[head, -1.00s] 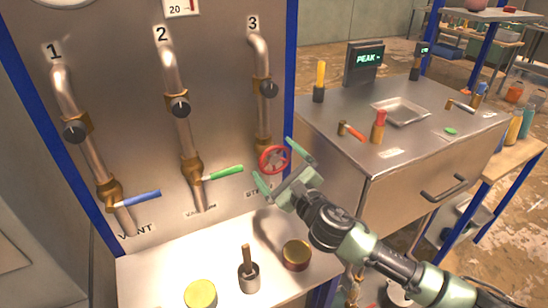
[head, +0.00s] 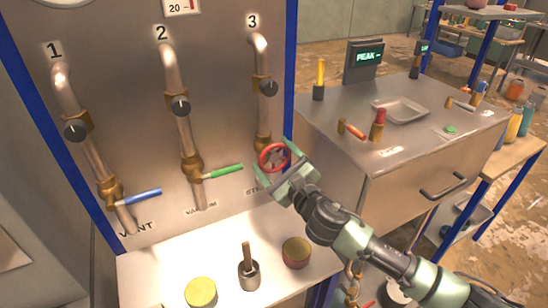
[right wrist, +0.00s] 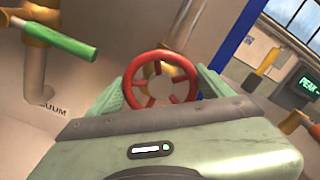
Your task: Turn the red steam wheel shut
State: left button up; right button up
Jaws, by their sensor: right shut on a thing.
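The red steam wheel (head: 273,158) sits on the third pipe of the metal panel, above the partly hidden STEAM label. My right gripper (head: 279,160) is at the wheel, its green fingers closed on the rim. In the right wrist view the red wheel (right wrist: 161,86) stands upright between the two fingers (right wrist: 160,92), with its spokes and brass hub showing. The fingertips are partly hidden behind the rim. My left gripper is not in view.
A green lever (head: 225,171) is on pipe 2, left of the wheel, and a blue lever (head: 140,197) is on pipe 1. A steel bench (head: 450,150) is at the right.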

jog(key=m+p, duration=0.1)
jog(key=m, duration=0.2)
jog(key=shift+m, duration=0.4)
jog(key=m+p, duration=0.1)
jog(key=m, duration=0.3)
jog(key=shift+d+m, duration=0.1)
jog(key=shift+m, duration=0.2)
jog(key=m, duration=0.4)
jog(key=shift+d+m, duration=0.1)
jog(key=shift+m, duration=0.2)
jog(key=m, duration=0.5)
jog(key=shift+f+p, duration=0.1)
jog(key=shift+p, duration=0.25)
jog(key=m, duration=0.4)
jog(key=shift+w+d+m, duration=0.1)
jog(key=shift+m, duration=0.3)
jog(key=m, duration=0.4)
jog(key=shift+f+m+p, duration=0.15)
jog(key=shift+m+p, duration=0.15)
jog(key=shift+p, duration=0.1)
jog(key=m, duration=0.4)
jog(key=shift+m, duration=0.3)
jog(key=shift+f+m+p, duration=0.15)
jog(key=shift+m+p, duration=0.35)
jog(key=shift+m, duration=1.1)
